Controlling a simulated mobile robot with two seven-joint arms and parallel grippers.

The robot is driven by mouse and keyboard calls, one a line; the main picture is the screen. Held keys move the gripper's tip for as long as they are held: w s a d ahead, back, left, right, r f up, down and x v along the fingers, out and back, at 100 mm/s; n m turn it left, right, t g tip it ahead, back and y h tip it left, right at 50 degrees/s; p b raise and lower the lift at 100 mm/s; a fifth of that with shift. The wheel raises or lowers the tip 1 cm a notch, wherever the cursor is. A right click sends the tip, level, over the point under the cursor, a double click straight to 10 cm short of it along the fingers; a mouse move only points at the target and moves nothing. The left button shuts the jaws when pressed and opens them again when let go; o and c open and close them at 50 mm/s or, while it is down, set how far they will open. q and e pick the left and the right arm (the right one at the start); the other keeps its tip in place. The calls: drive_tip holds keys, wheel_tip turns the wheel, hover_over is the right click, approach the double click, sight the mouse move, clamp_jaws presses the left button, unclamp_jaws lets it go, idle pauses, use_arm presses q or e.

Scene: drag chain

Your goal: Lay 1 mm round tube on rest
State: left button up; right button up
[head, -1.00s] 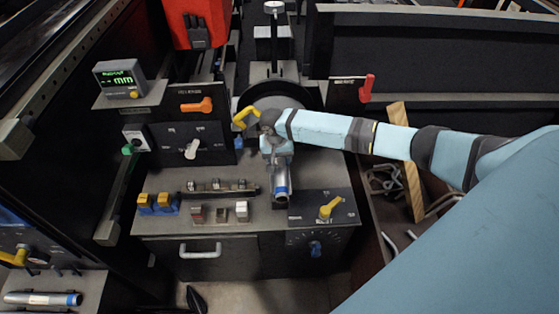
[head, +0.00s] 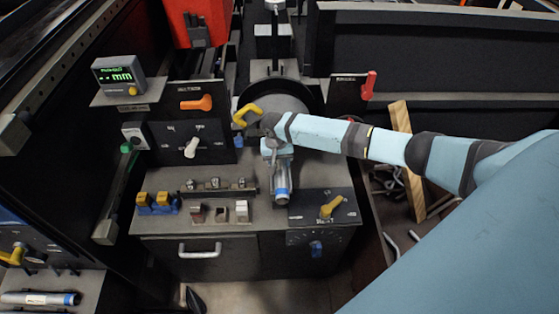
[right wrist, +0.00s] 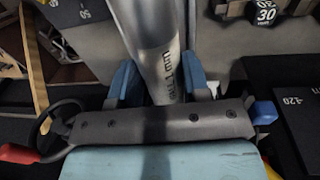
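A grey round tube with a blue band near its end (head: 281,182) points down toward the front of the bench in the head view. In the right wrist view the tube (right wrist: 155,40) carries printed lettering that appears to read 1 mm, and it runs between the two blue fingers of my right gripper (right wrist: 162,82). The fingers sit close along both sides and appear shut on it. In the head view my right gripper (head: 277,148) covers the tube's far end. I cannot tell what supports the tube underneath. My left gripper is out of view.
Another tube (head: 40,299) with a white label lies on a stand at lower left. A readout (head: 118,75) stands at left. A wooden bar (head: 407,160) leans at right.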

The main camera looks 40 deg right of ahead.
drive_tip(key=o, duration=0.4)
drive_tip(key=shift+o, duration=0.2)
drive_tip(key=shift+r, duration=0.1)
wheel_tip(320, 180, up, 14)
drive_tip(key=a+b, duration=0.1)
drive_tip(key=shift+w+f, duration=0.2)
drive_tip(key=shift+w, duration=0.15)
drive_tip(key=shift+a, duration=0.1)
